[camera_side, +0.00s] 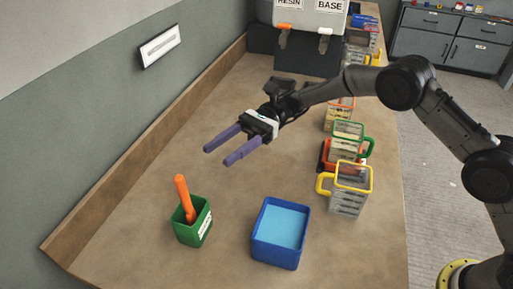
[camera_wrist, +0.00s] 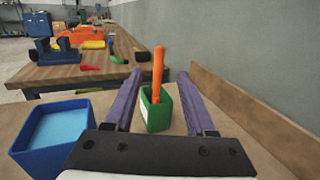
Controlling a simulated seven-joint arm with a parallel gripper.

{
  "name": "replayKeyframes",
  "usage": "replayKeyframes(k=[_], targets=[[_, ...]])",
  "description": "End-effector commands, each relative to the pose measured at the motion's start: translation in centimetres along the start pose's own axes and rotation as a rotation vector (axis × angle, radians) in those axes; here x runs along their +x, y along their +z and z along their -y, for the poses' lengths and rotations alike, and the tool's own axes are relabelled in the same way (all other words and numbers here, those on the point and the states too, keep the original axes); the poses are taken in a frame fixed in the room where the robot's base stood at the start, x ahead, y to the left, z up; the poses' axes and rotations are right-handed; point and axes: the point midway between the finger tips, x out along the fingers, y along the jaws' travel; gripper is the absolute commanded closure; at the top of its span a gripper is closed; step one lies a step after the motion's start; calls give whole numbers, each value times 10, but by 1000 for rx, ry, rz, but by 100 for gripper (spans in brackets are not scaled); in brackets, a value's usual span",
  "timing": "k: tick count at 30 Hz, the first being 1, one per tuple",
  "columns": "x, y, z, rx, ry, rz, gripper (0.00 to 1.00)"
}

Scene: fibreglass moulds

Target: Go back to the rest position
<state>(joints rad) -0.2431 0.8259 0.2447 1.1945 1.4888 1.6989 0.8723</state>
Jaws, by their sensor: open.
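My gripper (camera_side: 232,151) is open and empty, with its two purple fingers apart. It is raised above the bench (camera_side: 150,161) and extends toward the left in the side view. In the wrist view my gripper (camera_wrist: 160,95) shows both fingers, one on each side of the picture's middle. A green cup (camera_side: 193,231) with an orange-handled tool (camera_side: 184,197) stands on the bench beyond the fingertips. In the wrist view the green cup (camera_wrist: 157,115) and orange handle (camera_wrist: 158,68) appear between the fingers, farther away and not gripped.
A blue container (camera_side: 262,254) with light blue contents stands right of the green cup. Clear measuring jugs with yellow (camera_side: 349,190) and green (camera_side: 348,140) rims line the bench's right side. RESIN and BASE dispensers (camera_side: 310,22) stand at the back. The bench's middle is clear.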

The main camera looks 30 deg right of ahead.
Motion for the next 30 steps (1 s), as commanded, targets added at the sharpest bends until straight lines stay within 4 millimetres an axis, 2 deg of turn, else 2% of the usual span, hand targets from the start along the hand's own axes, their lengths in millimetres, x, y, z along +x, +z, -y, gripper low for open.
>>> replayKeyframes(k=[5,8,11,12,15,19,24,30], targets=[[-3,5,1,-9,-6,-1,45],[-9,33,0,-64,-17,-10,45],[-16,80,-10,-141,-32,-28,45],[-18,99,-19,-170,-32,-45,45],[-24,136,-46,-232,-36,-118,45],[-30,166,-87,-319,-42,-248,45],[-40,183,-146,-447,-50,-457,45],[-58,176,-218,-610,-39,-744,45]])
